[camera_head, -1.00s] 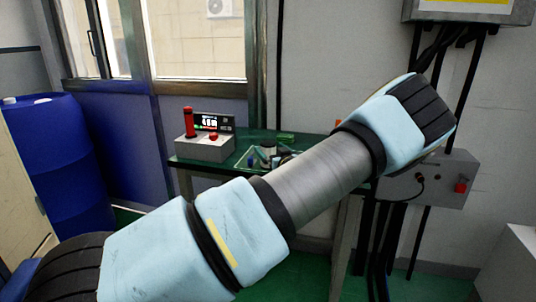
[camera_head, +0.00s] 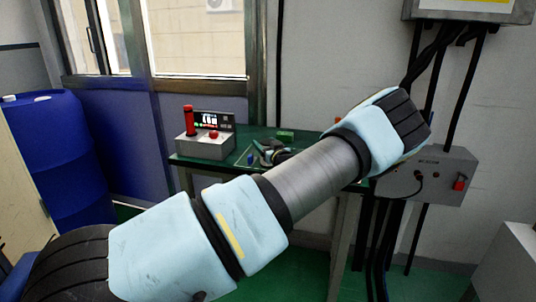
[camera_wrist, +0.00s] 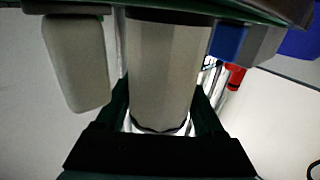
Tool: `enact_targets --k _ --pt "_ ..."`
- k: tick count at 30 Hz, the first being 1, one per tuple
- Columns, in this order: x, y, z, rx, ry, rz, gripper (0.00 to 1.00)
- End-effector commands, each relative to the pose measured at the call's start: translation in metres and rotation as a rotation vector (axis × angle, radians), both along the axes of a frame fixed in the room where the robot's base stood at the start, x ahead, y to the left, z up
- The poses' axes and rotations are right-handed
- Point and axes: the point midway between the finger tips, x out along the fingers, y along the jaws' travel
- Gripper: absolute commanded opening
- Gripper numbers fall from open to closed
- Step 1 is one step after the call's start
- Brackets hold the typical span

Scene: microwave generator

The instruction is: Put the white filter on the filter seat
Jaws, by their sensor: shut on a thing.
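The white filter (camera_wrist: 166,62) is a pale grey-white cylinder in the wrist view. My gripper (camera_wrist: 161,104) is shut on it, with a dark finger on each side. Its upper end in the picture meets a dark band under a dark green edge; I cannot tell whether it touches anything there. In the head view, small dark and green parts (camera_head: 268,152) lie around the middle of the green table (camera_head: 200,164), partly behind my arm. I cannot make out the filter or the filter seat clearly among them.
A grey box with a red cylinder and red button (camera_head: 206,145) stands at the table's left. A small green block (camera_head: 285,135) lies toward the back. A grey rounded block (camera_wrist: 75,62) and a blue block (camera_wrist: 229,42) flank the filter. A grey switch box (camera_head: 440,175) is right.

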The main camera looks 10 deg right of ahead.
Motion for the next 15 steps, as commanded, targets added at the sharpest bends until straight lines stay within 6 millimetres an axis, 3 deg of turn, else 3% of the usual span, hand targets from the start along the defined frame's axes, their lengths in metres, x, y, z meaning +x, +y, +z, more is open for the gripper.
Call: enact_targets --k 2,13,15 --pt "-0.0001 0.0000 0.0000 0.000 0.000 0.000 0.45" --pt "-0.0001 0.0000 0.0002 0.000 0.000 0.000 0.03" --pt "-0.0001 0.0000 0.0002 0.000 0.000 0.000 0.02"
